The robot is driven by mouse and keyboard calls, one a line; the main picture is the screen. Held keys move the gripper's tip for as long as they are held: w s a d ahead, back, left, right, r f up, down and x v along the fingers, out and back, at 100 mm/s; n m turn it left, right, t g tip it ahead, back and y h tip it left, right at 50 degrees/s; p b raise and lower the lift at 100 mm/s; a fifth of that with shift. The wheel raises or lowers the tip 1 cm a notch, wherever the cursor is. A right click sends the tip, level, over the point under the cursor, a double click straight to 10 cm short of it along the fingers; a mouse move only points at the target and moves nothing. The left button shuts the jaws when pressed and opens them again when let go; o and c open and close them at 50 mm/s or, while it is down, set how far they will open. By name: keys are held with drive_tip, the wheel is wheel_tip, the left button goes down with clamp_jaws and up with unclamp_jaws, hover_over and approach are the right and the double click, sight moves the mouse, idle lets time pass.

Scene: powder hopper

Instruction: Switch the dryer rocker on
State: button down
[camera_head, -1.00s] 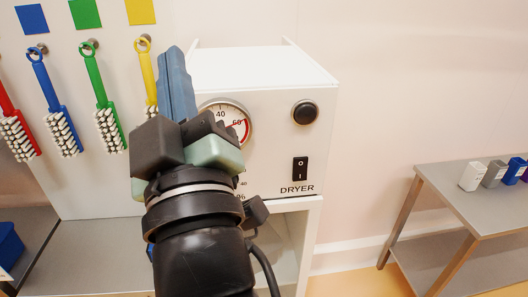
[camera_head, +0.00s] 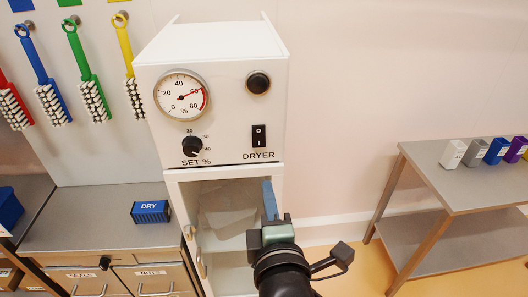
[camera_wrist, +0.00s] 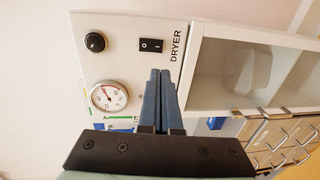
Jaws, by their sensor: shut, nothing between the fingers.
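The dryer (camera_head: 218,100) is a white box with a round dial gauge (camera_head: 182,95), a SET % knob (camera_head: 192,146) and a round black button (camera_head: 258,83). The black dryer rocker (camera_head: 258,136) sits above the DRYER label, marked O at the top and I at the bottom. It also shows in the wrist view (camera_wrist: 151,45). My gripper (camera_head: 269,200) has its blue fingers together, with nothing in them. It is below the rocker, in front of the open compartment, and apart from the panel. In the wrist view the fingertips (camera_wrist: 160,74) point toward the rocker's area.
An open white compartment (camera_head: 175,215) lies under the dryer. A blue DRY block (camera_head: 151,211) rests on the grey counter (camera_head: 90,222) at left. Coloured brushes hang on the wall. A side table (camera_head: 455,185) at right holds several small containers.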

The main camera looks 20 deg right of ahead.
drive_tip(key=shift+w, duration=0.1)
drive_tip(key=p, duration=0.5)
approach(259, 145)
drive_tip(key=x, duration=0.5)
drive_tip(key=shift+w+r, duration=0.1)
drive_tip(key=shift+r, duration=0.05)
drive_tip(key=shift+p+x, duration=0.3)
drive_tip(key=shift+x, duration=0.55)
drive_tip(key=shift+f, duration=0.25)
